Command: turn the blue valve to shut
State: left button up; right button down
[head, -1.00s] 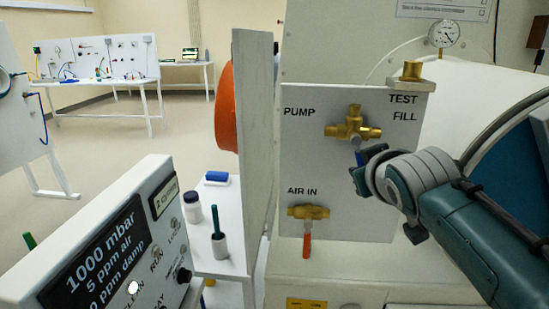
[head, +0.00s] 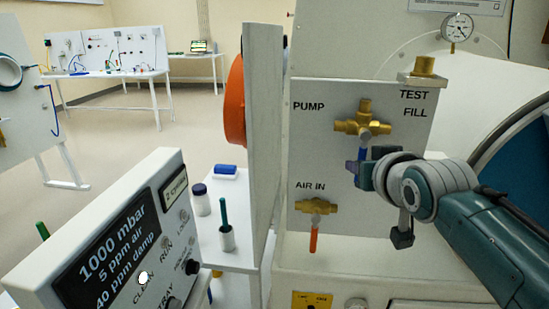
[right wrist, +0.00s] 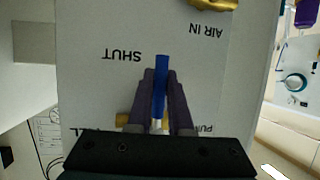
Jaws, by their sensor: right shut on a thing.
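The blue valve is a brass cross-shaped body (head: 365,121) on a white panel (head: 330,150), between the labels PUMP and TEST FILL. Its blue handle (head: 362,154) points about straight down from the body in the head view. My right gripper (head: 361,174) is shut on this handle, partly hiding it. In the right wrist view the panel appears upside down. There the blue handle (right wrist: 160,88) stands between the two dark fingers of the gripper (right wrist: 160,95), and its tip lies beside the word SHUT (right wrist: 123,56). My left gripper is not in view.
Below on the panel is the AIR IN brass valve (head: 316,206) with an orange handle (head: 313,240) hanging down. A pressure gauge (head: 457,28) stands at upper right. A control box (head: 110,240) with a display is at lower left, near a small shelf with bottles (head: 201,200).

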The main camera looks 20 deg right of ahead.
jog(key=shift+s+f, duration=0.1)
jog(key=shift+f, duration=0.1)
jog(key=c, duration=1.2)
grip_release()
jog(key=shift+c, duration=0.2)
jog(key=o, duration=0.4)
jog(key=shift+r, duration=0.2)
jog(key=v, duration=0.9)
jog(key=shift+s+a+r+p, duration=0.15)
jog(key=shift+s+a+p, duration=0.05)
jog(key=shift+s+p, duration=0.1)
